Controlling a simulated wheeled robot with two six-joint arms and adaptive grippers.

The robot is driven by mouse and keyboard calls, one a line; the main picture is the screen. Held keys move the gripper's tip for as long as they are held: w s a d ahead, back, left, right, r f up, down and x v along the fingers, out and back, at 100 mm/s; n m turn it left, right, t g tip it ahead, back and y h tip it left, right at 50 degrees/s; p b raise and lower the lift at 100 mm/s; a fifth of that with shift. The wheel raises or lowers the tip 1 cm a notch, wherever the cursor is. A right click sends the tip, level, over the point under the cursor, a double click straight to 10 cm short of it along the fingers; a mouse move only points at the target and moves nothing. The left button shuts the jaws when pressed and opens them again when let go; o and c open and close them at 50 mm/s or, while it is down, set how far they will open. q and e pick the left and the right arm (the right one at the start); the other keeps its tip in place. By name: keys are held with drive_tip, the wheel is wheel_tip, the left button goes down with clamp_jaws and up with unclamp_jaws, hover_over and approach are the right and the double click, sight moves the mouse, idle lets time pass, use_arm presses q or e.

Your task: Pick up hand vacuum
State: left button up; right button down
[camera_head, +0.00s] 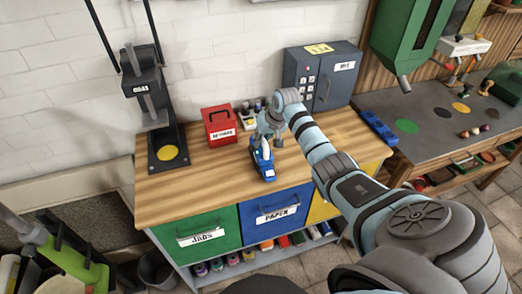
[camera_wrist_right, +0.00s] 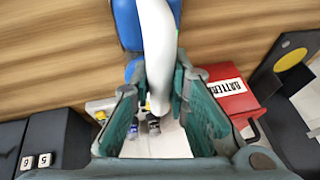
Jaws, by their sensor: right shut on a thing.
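The hand vacuum (camera_head: 263,160) is blue and white and sits on the wooden top of the workbench, near its front edge. In the right wrist view the hand vacuum (camera_wrist_right: 154,35) shows its white body over blue parts, with its near end between the teal fingers. My right gripper (camera_head: 268,132) reaches down onto it from behind and above. In the right wrist view my right gripper (camera_wrist_right: 160,85) is shut on the white part. The gripper hides part of the vacuum in the head view. My left gripper is not in view.
A red box (camera_head: 219,125) and a small white tray with bottles (camera_head: 251,114) stand behind the vacuum. A grey keypad safe (camera_head: 321,75) stands at the back right and a black press-like stand (camera_head: 153,110) at the left. The wooden top (camera_head: 197,182) is clear left of the vacuum.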

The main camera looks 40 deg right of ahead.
drive_tip(key=shift+w, duration=0.1)
idle(0.3)
drive_tip(key=shift+d+r, duration=0.1)
drive_tip(key=shift+r, duration=0.5)
wheel_tip(320, 180, up, 19)
